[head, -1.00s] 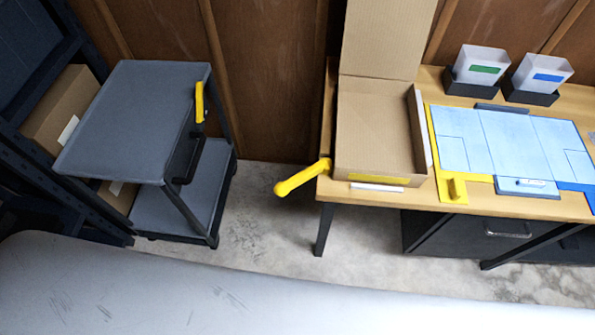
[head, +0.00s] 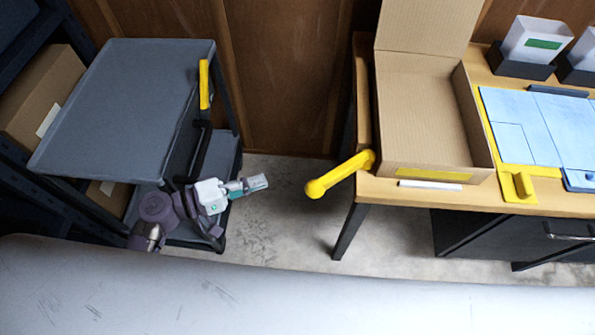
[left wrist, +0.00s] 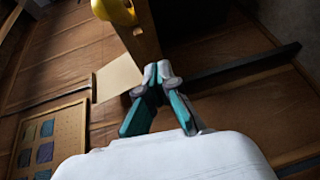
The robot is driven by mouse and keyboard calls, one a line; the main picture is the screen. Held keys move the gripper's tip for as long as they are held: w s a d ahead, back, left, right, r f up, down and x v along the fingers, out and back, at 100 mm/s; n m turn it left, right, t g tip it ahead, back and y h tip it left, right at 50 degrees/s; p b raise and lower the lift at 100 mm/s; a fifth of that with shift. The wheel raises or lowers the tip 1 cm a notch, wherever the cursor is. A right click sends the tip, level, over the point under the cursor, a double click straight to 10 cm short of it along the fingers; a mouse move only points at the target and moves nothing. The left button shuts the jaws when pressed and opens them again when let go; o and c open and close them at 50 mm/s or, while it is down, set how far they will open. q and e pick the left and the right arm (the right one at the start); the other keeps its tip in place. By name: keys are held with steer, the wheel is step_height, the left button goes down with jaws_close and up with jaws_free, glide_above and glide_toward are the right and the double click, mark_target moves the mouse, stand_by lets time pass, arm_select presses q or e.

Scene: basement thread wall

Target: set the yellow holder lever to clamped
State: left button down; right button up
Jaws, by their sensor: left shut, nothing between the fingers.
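The yellow holder lever (head: 341,174) sticks out from the left front corner of the wooden workbench, its rounded end pointing left and down. An open cardboard box (head: 425,115) stands on the bench next to it. My left gripper (head: 258,182) is shut and empty, left of the lever with a clear gap, in front of the grey cart. In the left wrist view the shut fingers (left wrist: 162,95) point toward a yellow rounded part (left wrist: 115,10) at the top, cut off by the frame edge; it looks like the lever. My right gripper is not in view.
The grey cart (head: 125,105) with a yellow handle (head: 204,84) stands at left beside a dark shelf with a cardboard box (head: 42,100). Blue sheets (head: 530,125), a yellow bracket (head: 518,187) and bins (head: 532,45) are on the bench. Concrete floor shows between cart and bench.

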arm_select(q)
steer(key=shift+m+h, duration=0.3)
steer(key=shift+h, duration=0.5)
steer(key=r, duration=0.4)
steer(key=shift+s+d, duration=0.1)
steer(key=shift+s, duration=0.1)
steer(key=shift+w+d, duration=0.1)
steer(key=shift+d, duration=0.05)
steer(key=p, duration=0.4)
glide_toward(343, 171)
steer(key=shift+w+d+f, duration=0.75)
steer(key=shift+w+d, duration=0.4)
steer(key=shift+w, duration=0.6)
